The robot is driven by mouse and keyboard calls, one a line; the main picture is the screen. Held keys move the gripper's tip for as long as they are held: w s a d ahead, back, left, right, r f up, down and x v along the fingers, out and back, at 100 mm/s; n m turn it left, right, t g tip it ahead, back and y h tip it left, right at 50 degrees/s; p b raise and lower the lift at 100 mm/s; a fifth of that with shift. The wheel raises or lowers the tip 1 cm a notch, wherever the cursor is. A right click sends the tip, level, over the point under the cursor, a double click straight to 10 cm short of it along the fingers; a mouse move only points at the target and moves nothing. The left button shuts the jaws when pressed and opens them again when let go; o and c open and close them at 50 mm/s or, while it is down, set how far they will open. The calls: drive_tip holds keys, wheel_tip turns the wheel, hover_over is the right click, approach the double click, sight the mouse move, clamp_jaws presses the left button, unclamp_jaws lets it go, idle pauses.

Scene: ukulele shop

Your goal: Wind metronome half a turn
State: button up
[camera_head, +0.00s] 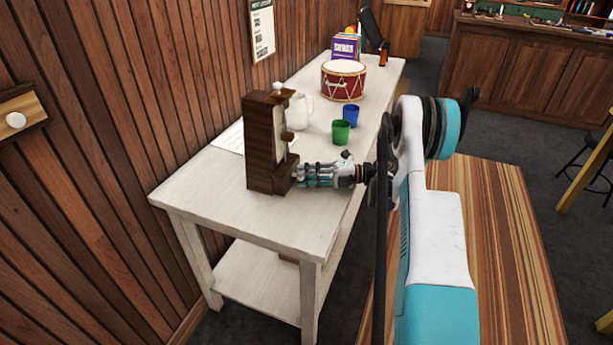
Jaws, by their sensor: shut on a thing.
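The metronome (260,145) is a tall dark brown wooden case with a pale front panel. It stands upright near the front end of the white table (245,216). My gripper (299,174) reaches in from the right, level with the lower part of the metronome, with its fingertips at the case's right side. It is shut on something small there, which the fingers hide. The winding key cannot be made out, and its angle cannot be told.
Behind the metronome stand a white pitcher (299,111), a green cup (340,132), a blue cup (350,115) and a red drum (343,80). A paper sheet (229,139) lies to its left. The wood-panelled wall (100,120) borders the table's left side. The table's front end is clear.

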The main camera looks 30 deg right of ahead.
drive_tip(key=o, duration=1)
drive_tip(key=shift+o, duration=0.2)
